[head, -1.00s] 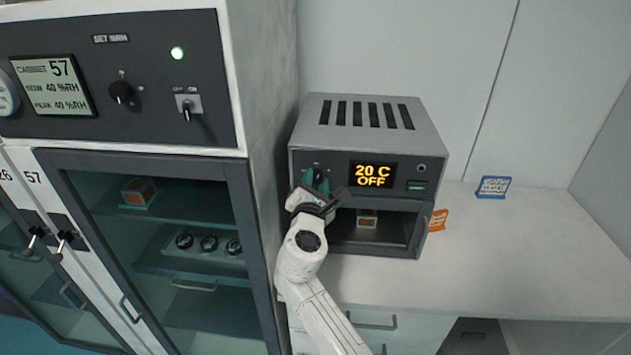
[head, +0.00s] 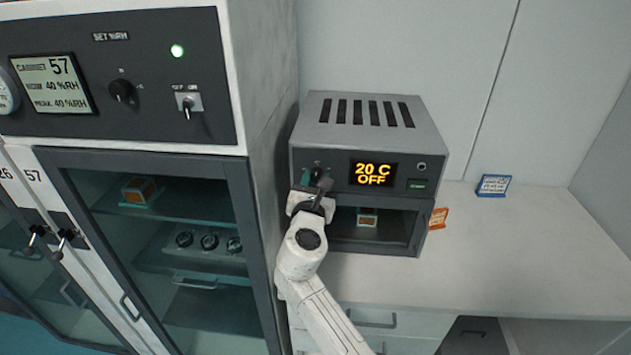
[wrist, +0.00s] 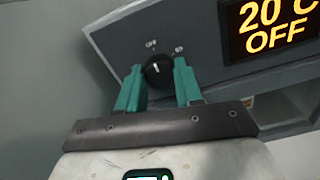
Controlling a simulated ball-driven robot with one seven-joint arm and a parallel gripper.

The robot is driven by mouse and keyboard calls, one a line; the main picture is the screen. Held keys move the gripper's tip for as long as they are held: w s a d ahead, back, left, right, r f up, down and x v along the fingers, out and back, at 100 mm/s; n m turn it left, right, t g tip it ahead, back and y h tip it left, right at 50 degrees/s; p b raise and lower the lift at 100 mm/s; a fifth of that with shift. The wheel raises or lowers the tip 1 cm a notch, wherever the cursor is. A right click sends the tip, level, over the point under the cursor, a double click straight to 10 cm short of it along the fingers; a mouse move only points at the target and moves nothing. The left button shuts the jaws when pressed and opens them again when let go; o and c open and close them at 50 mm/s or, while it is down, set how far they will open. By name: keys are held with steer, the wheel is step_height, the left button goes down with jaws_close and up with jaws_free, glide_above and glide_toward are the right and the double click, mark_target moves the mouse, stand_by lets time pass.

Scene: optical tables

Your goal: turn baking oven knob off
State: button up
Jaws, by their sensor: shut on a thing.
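The baking oven (head: 440,160) is a grey box on the white bench, with a vented top and an orange display (head: 373,174) reading 20 C OFF. Its black round knob (wrist: 158,70) is at the left of the front panel, with a white pointer mark and small labels around it. My gripper (wrist: 159,77) has teal fingers, one on each side of the knob, and is shut on it. In the head view my gripper (head: 317,178) hides most of the knob.
A tall cabinet (head: 262,100) stands close on the left of the oven. An orange tag (head: 438,217) and a blue-framed tag (head: 493,185) stand on the bench (head: 540,250).

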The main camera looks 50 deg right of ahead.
steer(key=shift+f, duration=0.15)
steer(key=o, duration=1)
steer(key=shift+o, duration=0.2)
steer(key=b+v, duration=0.2)
steer(key=v, duration=0.8)
steer(key=shift+s+a, duration=0.25)
steer(key=shift+a, duration=0.1)
